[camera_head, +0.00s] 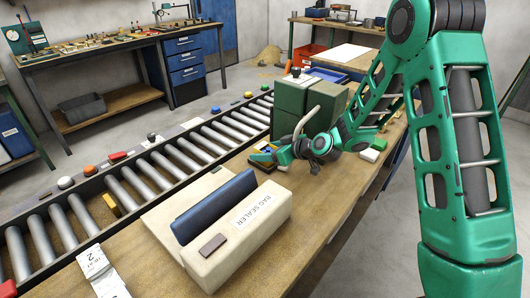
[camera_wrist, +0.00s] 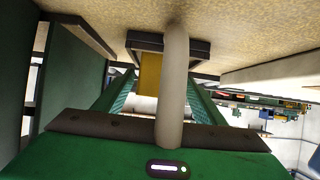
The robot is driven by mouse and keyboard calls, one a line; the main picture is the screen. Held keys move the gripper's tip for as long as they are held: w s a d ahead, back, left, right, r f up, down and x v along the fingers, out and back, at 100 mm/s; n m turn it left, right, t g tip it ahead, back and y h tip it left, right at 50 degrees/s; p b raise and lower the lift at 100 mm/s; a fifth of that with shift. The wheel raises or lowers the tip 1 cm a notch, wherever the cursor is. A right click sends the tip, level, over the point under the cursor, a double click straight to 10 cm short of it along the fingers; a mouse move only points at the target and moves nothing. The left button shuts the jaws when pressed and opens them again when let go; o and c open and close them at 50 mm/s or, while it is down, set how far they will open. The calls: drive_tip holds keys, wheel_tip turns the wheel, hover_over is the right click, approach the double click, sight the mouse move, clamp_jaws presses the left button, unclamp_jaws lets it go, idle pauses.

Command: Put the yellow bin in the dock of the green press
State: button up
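The green press (camera_head: 289,103) is a dark green block-like body at the back end of the bench. My gripper (camera_head: 264,153) is low in front of it, with a small yellow piece, seemingly the yellow bin (camera_head: 269,147), at its fingers. In the wrist view the bin (camera_wrist: 149,75) shows between my green fingers (camera_wrist: 163,84), against a dark frame (camera_wrist: 199,48) that may be the dock. A pale rod hides part of the bin. The fingers are apart; whether they touch the bin is unclear. A green panel (camera_wrist: 75,70) stands close at the left.
A cream bag sealer (camera_head: 245,235) takes up the near bench. A roller conveyor (camera_head: 140,175) runs along the bench's left side. Small coloured buttons line its edges. A green-and-white block (camera_head: 374,149) lies right of the press. Bare wood (camera_head: 310,210) lies right of the sealer.

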drive_tip(key=shift+s+d+r, duration=0.1)
drive_tip(key=shift+r, duration=0.1)
drive_tip(key=v, duration=1.1)
drive_tip(key=shift+s+d, duration=0.2)
drive_tip(key=shift+s, duration=0.05)
drive_tip(key=shift+r, duration=0.1)
drive_tip(key=s+d+r+m+g+h, duration=0.2)
drive_tip(key=s+d+m+g+h, duration=0.35)
drive_tip(key=s+d, duration=1.25)
drive_tip(key=s+d+r+m+g+h, duration=0.1)
drive_tip(key=s+d+m, duration=0.3)
drive_tip(key=s, duration=0.6)
drive_tip(key=s+d+r+m+g+h, duration=0.2)
drive_tip(key=s+d+m, duration=0.3)
drive_tip(key=s, duration=0.5)
drive_tip(key=shift+d+r+m, duration=0.2)
drive_tip(key=shift+r+m, duration=0.25)
drive_tip(key=shift+r, duration=0.15)
